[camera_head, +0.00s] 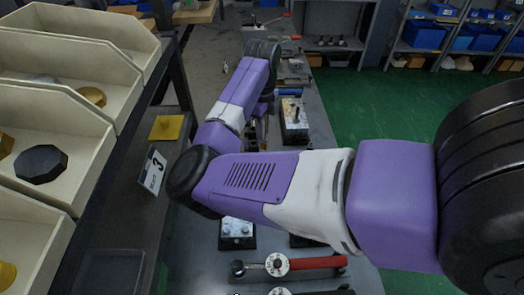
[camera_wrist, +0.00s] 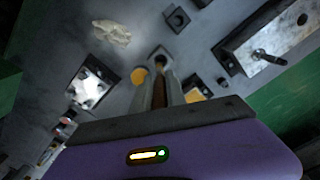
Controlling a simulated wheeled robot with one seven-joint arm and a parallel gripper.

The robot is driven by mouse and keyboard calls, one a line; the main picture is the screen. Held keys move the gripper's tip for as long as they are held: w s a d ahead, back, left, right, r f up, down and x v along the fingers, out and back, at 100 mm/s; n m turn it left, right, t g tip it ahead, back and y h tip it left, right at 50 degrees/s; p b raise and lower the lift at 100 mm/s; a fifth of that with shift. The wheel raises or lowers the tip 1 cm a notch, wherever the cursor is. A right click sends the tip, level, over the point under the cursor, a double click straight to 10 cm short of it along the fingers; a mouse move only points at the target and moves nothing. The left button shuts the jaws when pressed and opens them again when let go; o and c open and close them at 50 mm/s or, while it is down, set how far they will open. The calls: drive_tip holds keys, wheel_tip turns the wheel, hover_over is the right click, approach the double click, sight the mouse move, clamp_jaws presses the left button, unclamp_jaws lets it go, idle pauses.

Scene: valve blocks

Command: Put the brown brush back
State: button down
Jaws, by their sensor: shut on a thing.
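My gripper (camera_wrist: 160,62) shows in the wrist view, its two grey fingers pointing away over the grey bench (camera_wrist: 130,60). It is shut on a narrow brown thing, the brown brush (camera_wrist: 161,90), which shows between the fingers. The brush's far end is hard to make out. A small dark socket-like piece lies just beyond the fingertips; I cannot tell whether the brush touches it. In the head view my arm reaches over the bench and hides much of it; I cannot make out the brush there.
A block with a metal plate and lever (camera_wrist: 270,45) stands at right, another plated block (camera_wrist: 90,88) at left. A crumpled pale cloth (camera_wrist: 112,32) lies beyond. In the head view, cream bins (camera_head: 75,130) line the left and a red-handled valve (camera_head: 310,263) is near the front.

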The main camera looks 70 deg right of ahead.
sight(263, 148)
wheel_tip(263, 148, down, 10)
drive_tip(key=shift+f+p, duration=0.1)
drive_tip(key=shift+p, duration=0.55)
drive_tip(key=shift+f, duration=0.1)
drive_tip(key=c, duration=1.4)
unclamp_jaws()
drive_tip(key=shift+o, duration=0.2)
